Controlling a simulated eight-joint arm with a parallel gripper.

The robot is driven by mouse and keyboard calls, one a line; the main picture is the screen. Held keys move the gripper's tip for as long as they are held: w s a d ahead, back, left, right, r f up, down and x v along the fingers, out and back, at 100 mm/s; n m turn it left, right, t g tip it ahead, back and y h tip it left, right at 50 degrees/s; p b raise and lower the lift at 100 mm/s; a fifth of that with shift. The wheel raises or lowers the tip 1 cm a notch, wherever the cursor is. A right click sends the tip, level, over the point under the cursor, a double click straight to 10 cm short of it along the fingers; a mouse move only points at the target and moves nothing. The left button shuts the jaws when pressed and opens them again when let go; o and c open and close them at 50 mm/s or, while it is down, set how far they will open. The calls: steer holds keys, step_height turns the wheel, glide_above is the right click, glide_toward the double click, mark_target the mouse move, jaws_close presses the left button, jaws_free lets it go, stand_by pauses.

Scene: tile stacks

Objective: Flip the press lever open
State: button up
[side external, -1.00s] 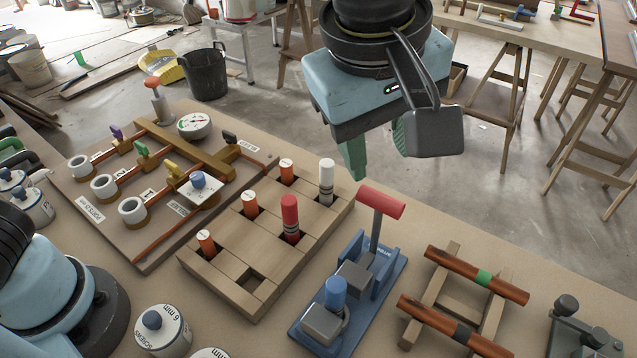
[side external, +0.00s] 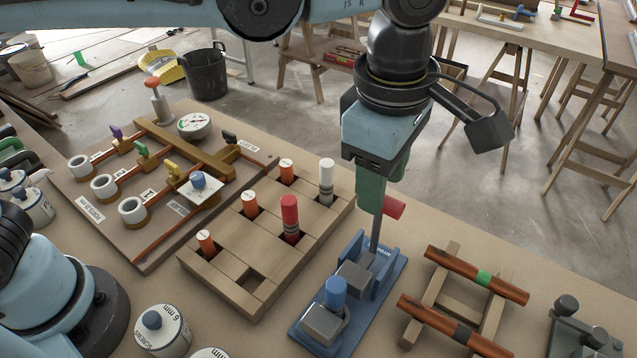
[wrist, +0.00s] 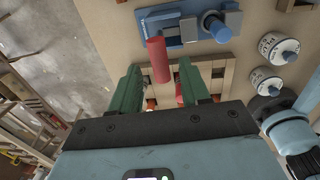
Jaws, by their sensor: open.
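The blue press (side external: 384,284) stands on the table between the wooden block and the pipe rack. Its lever is a grey rod standing upright with a red handle (side external: 394,207) across the top. In the wrist view the red handle (wrist: 158,60) lies just ahead of the green fingertips, towards the left finger. My gripper (side external: 378,205) is open and empty, with its green fingers pointing down at the lever's top. The fingers hide part of the handle in the side view. I cannot tell whether a finger touches it. A blue cap (side external: 336,292) sits at the press's near end.
A wooden block (side external: 232,285) with orange, red and white cylinders stands left of the press. A rack with copper pipes (side external: 478,275) stands right of it. A valve board (side external: 150,262) lies further left. White canisters (side external: 162,332) stand in front.

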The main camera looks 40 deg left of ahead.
glide_above(376, 230)
steer(key=shift+a+f, duration=0.2)
steer(key=shift+f, duration=1.95)
jaws_close()
